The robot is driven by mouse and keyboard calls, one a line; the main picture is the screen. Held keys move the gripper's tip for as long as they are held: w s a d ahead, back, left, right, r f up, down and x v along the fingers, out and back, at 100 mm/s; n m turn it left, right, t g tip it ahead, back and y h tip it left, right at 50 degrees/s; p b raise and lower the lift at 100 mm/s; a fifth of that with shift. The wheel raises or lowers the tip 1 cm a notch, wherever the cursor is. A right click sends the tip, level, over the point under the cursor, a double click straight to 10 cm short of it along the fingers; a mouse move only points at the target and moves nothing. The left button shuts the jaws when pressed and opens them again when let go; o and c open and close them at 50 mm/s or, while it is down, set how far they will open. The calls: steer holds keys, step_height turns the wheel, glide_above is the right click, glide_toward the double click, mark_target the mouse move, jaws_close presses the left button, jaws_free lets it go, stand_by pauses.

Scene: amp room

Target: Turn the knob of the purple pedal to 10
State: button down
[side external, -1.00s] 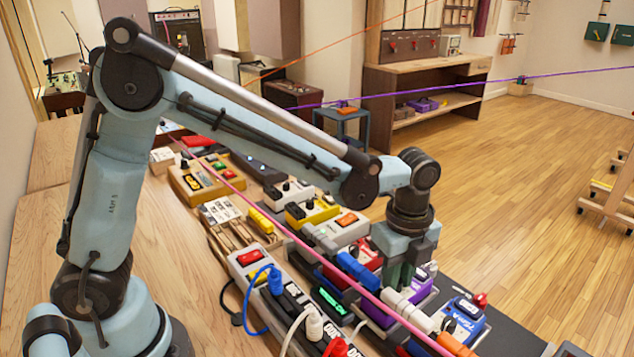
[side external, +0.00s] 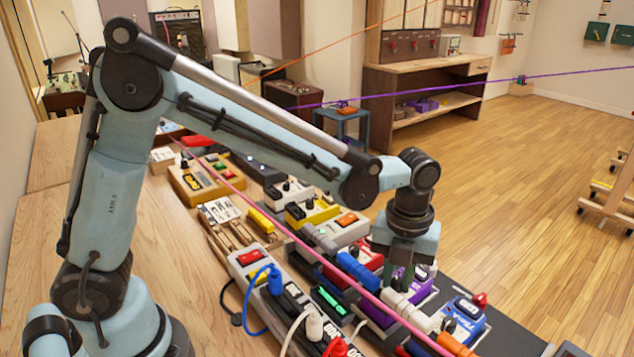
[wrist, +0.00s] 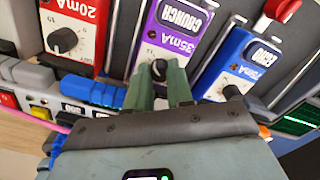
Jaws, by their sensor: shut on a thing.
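The purple pedal (wrist: 172,30), labelled CRUNCH and 35mA, is at the centre of the wrist view, between a red and a blue pedal. In the side view, part of its purple body (side external: 418,290) shows below my gripper (side external: 403,280). Its black knob (wrist: 158,69) sits on a white panel with small scale marks. In the wrist view my gripper (wrist: 159,78) has its two green fingers shut on this knob, one on each side. The fingers hide much of the scale, and I cannot read the knob's setting.
The red pedal (wrist: 73,18) and the blue pedal (wrist: 238,62) stand close on either side, each with a black knob. Blue plugs (wrist: 92,92) lie near the left finger. A pink cable (side external: 300,245) crosses in front of the pedals.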

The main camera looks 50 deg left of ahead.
mark_target(397, 280)
steer(key=shift+m, duration=0.4)
steer(key=c, duration=1)
jaws_free()
step_height(397, 280, up, 12)
steer(key=shift+r, duration=0.1)
